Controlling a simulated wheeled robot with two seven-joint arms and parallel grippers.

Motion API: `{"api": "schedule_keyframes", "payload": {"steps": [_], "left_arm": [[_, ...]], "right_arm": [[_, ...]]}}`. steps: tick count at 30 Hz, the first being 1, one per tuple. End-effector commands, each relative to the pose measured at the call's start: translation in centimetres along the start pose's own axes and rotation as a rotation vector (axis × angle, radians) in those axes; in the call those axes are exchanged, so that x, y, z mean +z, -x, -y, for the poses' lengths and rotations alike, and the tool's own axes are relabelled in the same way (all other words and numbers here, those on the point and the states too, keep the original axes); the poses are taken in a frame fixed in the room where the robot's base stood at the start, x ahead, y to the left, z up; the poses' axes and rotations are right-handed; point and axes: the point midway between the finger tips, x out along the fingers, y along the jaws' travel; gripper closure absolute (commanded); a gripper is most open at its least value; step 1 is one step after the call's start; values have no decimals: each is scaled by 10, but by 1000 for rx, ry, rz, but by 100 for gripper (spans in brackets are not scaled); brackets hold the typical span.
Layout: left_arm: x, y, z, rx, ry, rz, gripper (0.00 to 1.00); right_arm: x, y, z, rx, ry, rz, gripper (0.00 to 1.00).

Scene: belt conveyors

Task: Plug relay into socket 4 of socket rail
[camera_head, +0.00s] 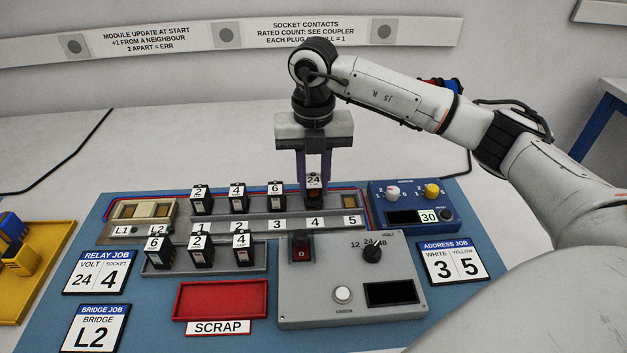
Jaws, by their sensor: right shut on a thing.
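My right gripper (314,172) points straight down and is shut on a relay (314,192) with a white top label reading 24. The relay is upright, at the back of the socket rail (263,225), just behind the mark 4. I cannot tell whether its base is seated in the socket or just above it. The rail carries marks 1 to 5 along its front. The relay job card (97,271) at left reads volt 24, socket 4. My left gripper is not in view.
Black relays (201,200) stand in a row behind the rail, left of my gripper, and more (200,250) stand in front. A grey tester (350,285), a red scrap tray (221,300) and a blue dial box (412,205) surround the rail. A yellow tray (30,285) lies far left.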

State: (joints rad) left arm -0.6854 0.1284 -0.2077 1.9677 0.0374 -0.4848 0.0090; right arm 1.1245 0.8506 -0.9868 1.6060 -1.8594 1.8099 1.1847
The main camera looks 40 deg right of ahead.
Motion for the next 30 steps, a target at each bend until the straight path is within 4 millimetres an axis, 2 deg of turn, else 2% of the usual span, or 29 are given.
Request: {"api": "schedule_keyframes", "payload": {"steps": [30], "left_arm": [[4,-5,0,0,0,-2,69]], "right_arm": [[0,-12,0,0,0,0,97]]}}
